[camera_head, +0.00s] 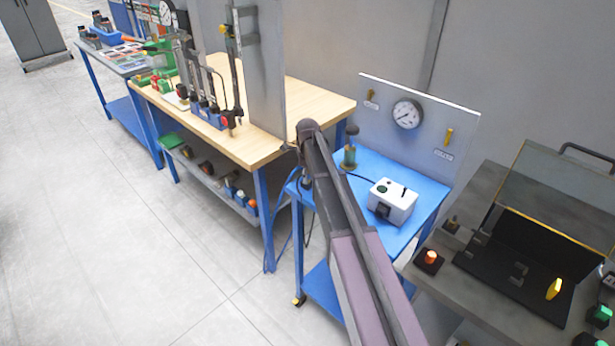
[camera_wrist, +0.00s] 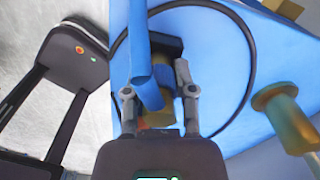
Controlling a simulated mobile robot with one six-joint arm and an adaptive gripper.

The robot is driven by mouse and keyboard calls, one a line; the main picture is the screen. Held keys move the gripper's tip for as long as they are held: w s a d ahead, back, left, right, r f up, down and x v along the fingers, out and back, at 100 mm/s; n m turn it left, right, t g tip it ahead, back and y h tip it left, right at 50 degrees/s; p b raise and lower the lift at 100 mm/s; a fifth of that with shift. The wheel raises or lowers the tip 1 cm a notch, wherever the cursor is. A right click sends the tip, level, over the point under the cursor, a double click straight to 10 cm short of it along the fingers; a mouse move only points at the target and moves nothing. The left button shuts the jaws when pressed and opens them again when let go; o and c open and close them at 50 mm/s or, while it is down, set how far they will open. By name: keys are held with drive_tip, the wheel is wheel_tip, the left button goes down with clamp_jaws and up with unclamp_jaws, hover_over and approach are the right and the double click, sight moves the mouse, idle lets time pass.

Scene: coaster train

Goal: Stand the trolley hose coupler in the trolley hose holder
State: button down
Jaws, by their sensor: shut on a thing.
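In the wrist view my gripper (camera_wrist: 160,95) is shut on a small brass-coloured piece (camera_wrist: 164,114), which I take to be the trolley hose coupler. A blue tube (camera_wrist: 141,45) crosses in front and partly hides it. A black hose (camera_wrist: 252,65) loops around the fingers. A dark block (camera_wrist: 172,45) shows just beyond the fingertips; I cannot tell whether it is the trolley hose holder. In the head view my arm hides most of the gripper and the coupler, at the left edge of the blue trolley (camera_head: 433,196).
A brass cylinder (camera_head: 349,157) stands on the trolley, and shows at the wrist view's right (camera_wrist: 291,117). A white box (camera_head: 392,202) and a gauge panel (camera_head: 455,112) are also there. A wooden bench (camera_head: 318,98) is left of the trolley, a grey bench (camera_head: 470,290) right. Floor is clear at left.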

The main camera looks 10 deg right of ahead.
drive_tip(key=shift+c, duration=1.8)
unclamp_jaws()
drive_tip(key=shift+r, duration=0.1)
